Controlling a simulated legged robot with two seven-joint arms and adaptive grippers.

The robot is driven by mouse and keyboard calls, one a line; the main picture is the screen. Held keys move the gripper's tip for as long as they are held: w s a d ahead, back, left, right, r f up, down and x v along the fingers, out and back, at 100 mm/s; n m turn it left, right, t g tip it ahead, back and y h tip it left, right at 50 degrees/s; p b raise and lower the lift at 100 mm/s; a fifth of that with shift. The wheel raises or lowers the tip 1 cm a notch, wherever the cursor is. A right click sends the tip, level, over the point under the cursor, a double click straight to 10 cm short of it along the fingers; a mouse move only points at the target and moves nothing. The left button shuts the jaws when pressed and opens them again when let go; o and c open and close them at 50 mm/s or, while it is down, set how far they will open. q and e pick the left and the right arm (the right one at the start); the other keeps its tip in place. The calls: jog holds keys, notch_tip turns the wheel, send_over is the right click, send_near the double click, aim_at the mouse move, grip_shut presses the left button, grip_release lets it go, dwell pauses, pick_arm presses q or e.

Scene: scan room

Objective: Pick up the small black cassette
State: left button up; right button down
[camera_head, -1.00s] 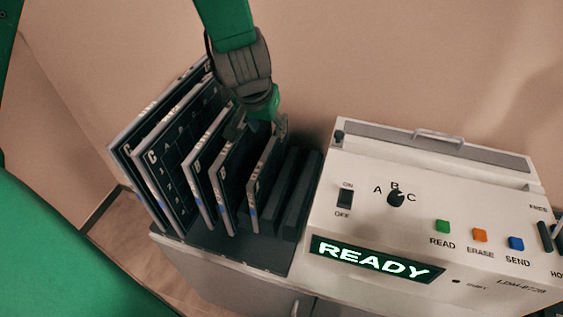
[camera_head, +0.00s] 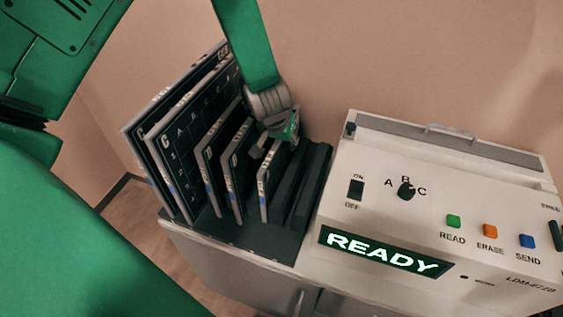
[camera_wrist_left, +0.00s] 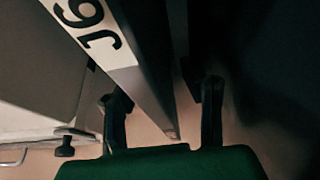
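The small black cassette (camera_head: 268,182) stands upright as the rightmost and smallest in a rack of black cassettes with light labelled edges. My left gripper (camera_head: 273,147) is at its upper back part, reaching down from above, and hides some of it. In the left wrist view, a cassette (camera_wrist_left: 152,55) with a white labelled edge runs between the two fingers of my left gripper (camera_wrist_left: 164,108). The fingers are apart, one on each side, with a visible gap on the right side. My right gripper is not in view.
Larger cassettes (camera_head: 182,137) stand close on the left in the dark rack (camera_head: 250,238). Empty slots (camera_head: 309,185) lie to the right. A white machine (camera_head: 440,190) with a READY display (camera_head: 385,251) stands right of the rack. A wall is behind.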

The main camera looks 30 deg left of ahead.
pick_arm(q)
jog(key=shift+w+a+f, duration=0.1)
jog(key=shift+w+f, duration=0.05)
jog(key=shift+f, duration=0.05)
jog(key=shift+r, duration=0.1)
grip_shut()
jog(key=shift+d, duration=0.25)
notch_tip(320, 180, up, 9)
jog(key=shift+a+f+p, duration=0.1)
jog(key=shift+p, duration=0.4)
jog(key=shift+r, duration=0.7)
